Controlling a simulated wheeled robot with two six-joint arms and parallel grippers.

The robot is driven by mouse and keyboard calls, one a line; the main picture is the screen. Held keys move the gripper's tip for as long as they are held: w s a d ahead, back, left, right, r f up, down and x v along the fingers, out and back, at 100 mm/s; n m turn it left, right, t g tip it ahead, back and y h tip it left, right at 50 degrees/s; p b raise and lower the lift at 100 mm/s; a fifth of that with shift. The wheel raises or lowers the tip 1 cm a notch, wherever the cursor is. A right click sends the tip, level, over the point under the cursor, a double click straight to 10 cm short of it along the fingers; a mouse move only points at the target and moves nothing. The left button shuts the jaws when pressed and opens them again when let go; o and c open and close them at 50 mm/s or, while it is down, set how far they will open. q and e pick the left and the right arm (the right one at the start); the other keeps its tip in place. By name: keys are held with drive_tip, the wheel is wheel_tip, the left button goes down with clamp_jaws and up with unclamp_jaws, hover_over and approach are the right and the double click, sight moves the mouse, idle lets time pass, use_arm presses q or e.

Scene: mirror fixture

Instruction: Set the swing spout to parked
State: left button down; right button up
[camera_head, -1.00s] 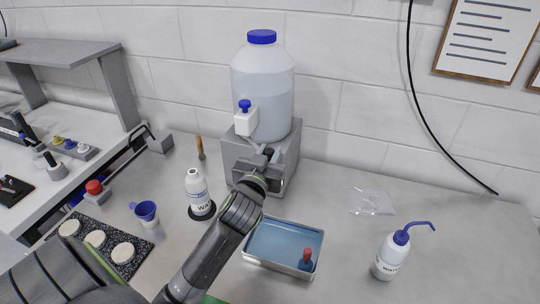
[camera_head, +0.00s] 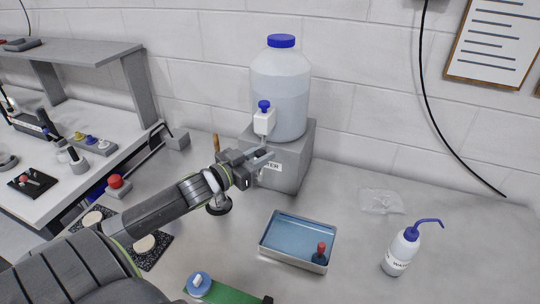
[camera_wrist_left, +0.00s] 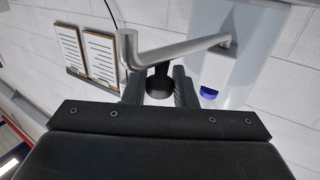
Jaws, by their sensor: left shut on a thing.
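The swing spout is a bent grey metal tube (camera_wrist_left: 180,48) that runs from the white tap (camera_head: 264,121) of the large water jug (camera_head: 281,90). My left gripper (camera_head: 255,163) is just below and left of the tap, in front of the grey stand (camera_head: 290,165). Its jaws, also in the left wrist view (camera_wrist_left: 158,92), are shut on the spout's dark grip. The spout is mostly hidden by the gripper in the head view. My right gripper is not in view.
A metal tray (camera_head: 263,252) with blue contents and a red-topped item stands in front of the stand. A wash bottle (camera_head: 402,250) is at right, near a clear bag (camera_head: 381,201). A green board (camera_head: 232,294) lies at the front. The right counter is mostly clear.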

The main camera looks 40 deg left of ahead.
use_arm(q)
drive_tip(key=shift+s+a+m+g+h+b, duration=0.35)
drive_tip(key=shift+a+m+h+b, duration=0.4)
drive_tip(key=shift+b, duration=0.4)
drive_tip(key=shift+s+a+m+g+h+b, duration=0.3)
drive_tip(key=shift+a+m+h+b, duration=0.25)
drive_tip(key=shift+h+b, duration=0.55)
drive_tip(key=shift+s+a+m+g+h+b, duration=0.45)
drive_tip(key=shift+a+h+b, duration=0.3)
drive_tip(key=shift+b, duration=0.45)
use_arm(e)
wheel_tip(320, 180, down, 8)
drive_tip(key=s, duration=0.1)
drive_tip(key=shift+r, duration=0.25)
use_arm(q)
drive_tip(key=shift+w, duration=0.15)
drive_tip(key=c, duration=1.2)
unclamp_jaws()
drive_tip(key=shift+d, duration=0.1)
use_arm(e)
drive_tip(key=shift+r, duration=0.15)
